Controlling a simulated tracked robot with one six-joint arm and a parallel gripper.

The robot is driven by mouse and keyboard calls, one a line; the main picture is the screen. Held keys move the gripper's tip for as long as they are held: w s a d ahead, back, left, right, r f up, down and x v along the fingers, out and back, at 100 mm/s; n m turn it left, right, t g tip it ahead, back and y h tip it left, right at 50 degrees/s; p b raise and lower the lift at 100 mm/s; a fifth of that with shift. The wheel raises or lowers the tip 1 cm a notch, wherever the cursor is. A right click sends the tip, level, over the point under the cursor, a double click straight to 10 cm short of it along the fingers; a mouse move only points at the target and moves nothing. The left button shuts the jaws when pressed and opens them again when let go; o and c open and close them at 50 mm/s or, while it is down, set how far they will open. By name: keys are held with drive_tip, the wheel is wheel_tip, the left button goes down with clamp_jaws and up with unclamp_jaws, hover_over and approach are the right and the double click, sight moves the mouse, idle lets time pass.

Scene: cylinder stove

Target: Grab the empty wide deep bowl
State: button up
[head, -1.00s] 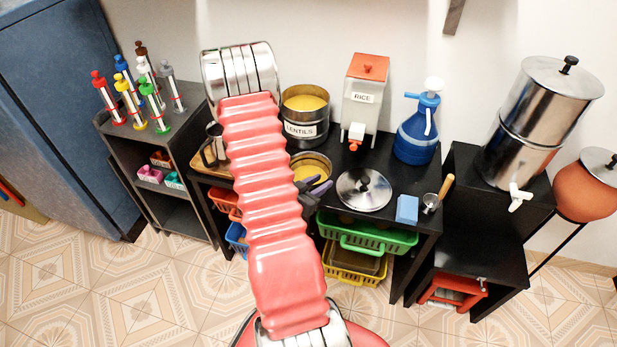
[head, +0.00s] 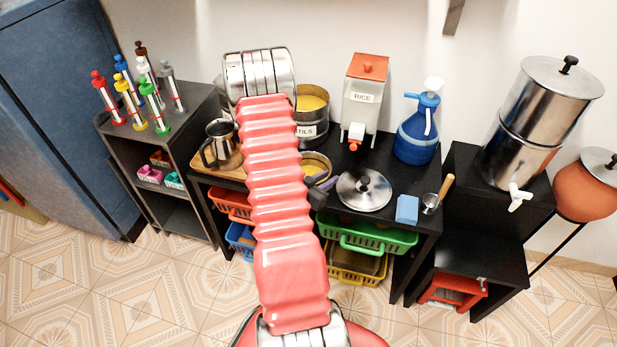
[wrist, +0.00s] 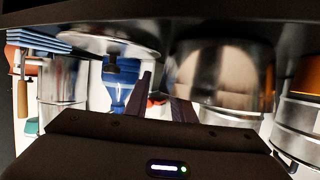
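A shiny metal bowl (head: 316,164) with a yellow inside stands on the black table, half hidden behind my arm in the head view. I cannot tell whether it is empty. In the wrist view, which looks upside down, its curved side (wrist: 222,78) fills the right of the middle. My gripper (wrist: 163,100) has two dark purple fingers standing apart with nothing held between them. The right finger overlaps the bowl's left edge; I cannot tell whether it touches. In the head view only part of the dark gripper shows, beside the bowl.
A lentils pot (head: 313,128) stands behind the bowl, and a metal pitcher (head: 222,145) on a wooden board to the left. A pot lid (head: 364,190), blue cloths (head: 407,209), rice dispenser (head: 361,98) and blue jug (head: 417,135) stand to the right. Baskets (head: 366,236) sit below the tabletop.

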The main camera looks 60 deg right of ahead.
clamp_jaws()
idle(0.5)
wheel_tip(320, 180, up, 10)
idle(0.7)
idle(0.5)
